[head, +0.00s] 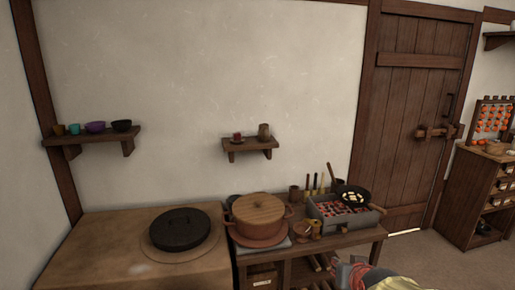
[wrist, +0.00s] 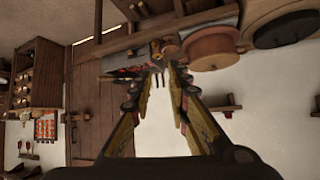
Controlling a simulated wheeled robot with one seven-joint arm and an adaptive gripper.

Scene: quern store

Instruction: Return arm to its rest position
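My arm shows at the bottom edge of the head view, low in front of the wooden work table (head: 372,236). My gripper (wrist: 165,78) fills the middle of the wrist view. Its two yellow and dark fingers stand apart, with wall and background visible between them and nothing held. In the head view only a small part of the gripper end (head: 350,270) shows, so its fingers are hard to make out there. The wrist view is turned, with the table toward its top.
The table holds a lidded pot (head: 258,212), a charcoal grill (head: 342,212) and a pan (head: 353,196). A black lid (head: 180,229) lies on the stove (head: 90,240) at left. Wall shelves (head: 95,137) hold cups. A wooden door (head: 415,100) and cabinet (head: 478,195) stand right. Floor lies clear between.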

